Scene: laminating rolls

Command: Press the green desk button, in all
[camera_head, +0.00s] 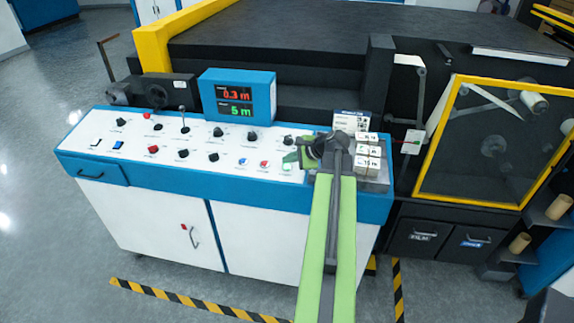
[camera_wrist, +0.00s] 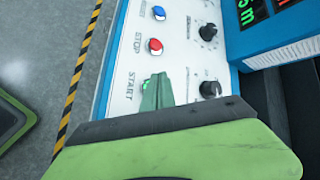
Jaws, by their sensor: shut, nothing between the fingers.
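The green desk button (camera_wrist: 147,86) lies beside the START label on the white console panel in the wrist view. My gripper's green fingers cover part of it. In the head view the green button (camera_head: 288,167) is at the right end of a row, right of the red button. My gripper (camera_wrist: 160,92) is shut and empty, with its tips over or right beside the green button. In the head view my gripper (camera_head: 298,160) reaches over the right part of the panel. I cannot tell whether the tips touch the button.
A red STOP button (camera_wrist: 155,46) and a blue button (camera_wrist: 159,13) are in line with the green one. Black knobs (camera_wrist: 210,90) stand close by. A blue display box (camera_head: 237,97) reads 0.3 m and 5 m. Labelled cards (camera_head: 367,150) stand right of my gripper.

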